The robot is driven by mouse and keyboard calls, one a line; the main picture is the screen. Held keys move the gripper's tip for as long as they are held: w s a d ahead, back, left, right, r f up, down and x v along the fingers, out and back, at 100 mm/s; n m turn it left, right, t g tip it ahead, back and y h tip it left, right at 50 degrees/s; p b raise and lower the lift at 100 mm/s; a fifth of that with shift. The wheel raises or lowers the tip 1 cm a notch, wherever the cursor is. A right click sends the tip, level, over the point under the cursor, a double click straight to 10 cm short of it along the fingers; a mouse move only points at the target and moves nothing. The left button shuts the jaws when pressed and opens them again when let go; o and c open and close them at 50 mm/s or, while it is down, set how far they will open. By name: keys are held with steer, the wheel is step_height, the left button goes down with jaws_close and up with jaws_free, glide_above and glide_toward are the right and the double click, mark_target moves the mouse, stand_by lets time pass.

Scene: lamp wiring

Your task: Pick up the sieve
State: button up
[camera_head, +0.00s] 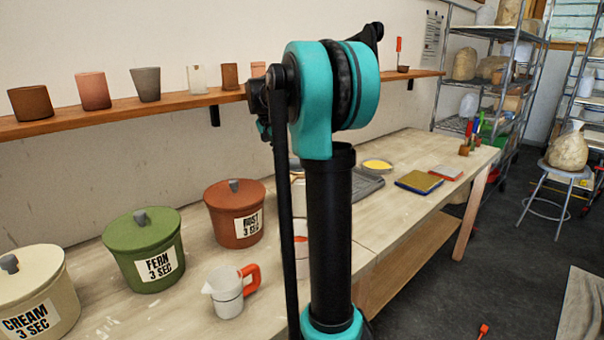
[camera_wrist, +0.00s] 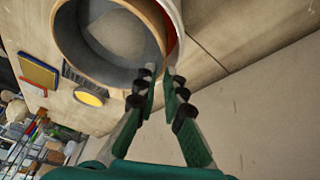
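The sieve (camera_wrist: 62,35) shows large at the top of the wrist view, as a round tan hoop with a grey inside. My gripper (camera_wrist: 160,71) is at the lower right part of its rim. The two fingers stand apart with a narrow gap between them, and their tips are close to the rim. I cannot tell whether they touch it. In the head view my arm hides the gripper and most of the sieve's surroundings.
A white, red-edged vessel (camera_wrist: 176,20) is right beside the sieve. On the bench are a rust bucket (camera_head: 236,215), a fern bucket (camera_head: 144,255), a cream bucket (camera_head: 38,290) and a white jug (camera_head: 226,290). A grey tray (camera_head: 368,187) and a yellow dish (camera_head: 377,166) lie farther along.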

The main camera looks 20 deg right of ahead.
steer(key=shift+x, duration=1.45)
jaws_close()
